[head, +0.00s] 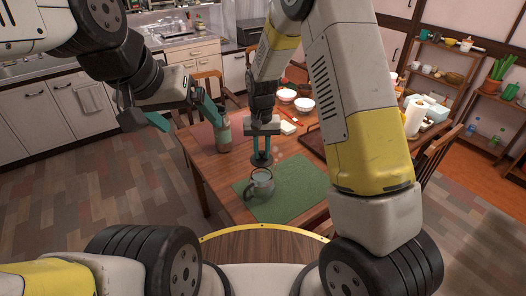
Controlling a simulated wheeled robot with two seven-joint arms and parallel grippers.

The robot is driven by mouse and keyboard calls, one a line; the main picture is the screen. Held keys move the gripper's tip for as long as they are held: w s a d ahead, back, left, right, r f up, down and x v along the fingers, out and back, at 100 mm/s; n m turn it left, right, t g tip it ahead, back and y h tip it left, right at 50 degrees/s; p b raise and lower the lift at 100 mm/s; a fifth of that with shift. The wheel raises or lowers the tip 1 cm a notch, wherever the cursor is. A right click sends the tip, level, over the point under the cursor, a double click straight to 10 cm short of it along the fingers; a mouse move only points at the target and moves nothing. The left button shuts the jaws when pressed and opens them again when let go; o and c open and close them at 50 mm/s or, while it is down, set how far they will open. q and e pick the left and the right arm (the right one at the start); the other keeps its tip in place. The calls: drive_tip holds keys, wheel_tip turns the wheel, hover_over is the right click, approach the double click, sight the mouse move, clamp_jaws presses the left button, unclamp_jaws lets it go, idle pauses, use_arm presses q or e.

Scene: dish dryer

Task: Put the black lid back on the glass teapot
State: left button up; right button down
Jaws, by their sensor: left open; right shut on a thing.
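The glass teapot (262,188) stands upright on a green mat (293,183) on the table, with its handle toward the left. My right gripper (262,150) is above the teapot, pointing down. It is shut on the black lid (261,161), a small dark disc between the teal fingertips. The lid appears above the teapot's mouth, and a small gap seems to show between them. I cannot tell how well the two are aligned in depth. My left gripper (180,116) is open and empty, raised near the left side of the table.
A bottle (223,134) stands on the left of the wooden table (205,166), close to my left gripper. White bowls (304,104) sit toward the back. A dark tray (314,141) lies right of my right gripper. The mat around the teapot is clear.

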drive_tip(key=shift+a+f, duration=0.1)
drive_tip(key=shift+f, duration=3)
drive_tip(key=shift+f, duration=0.15)
drive_tip(key=c, duration=1.2)
unclamp_jaws()
drive_tip(key=shift+o, duration=0.2)
drive_tip(key=o, duration=0.4)
drive_tip(key=shift+o, duration=0.2)
drive_tip(key=shift+r, duration=3.5)
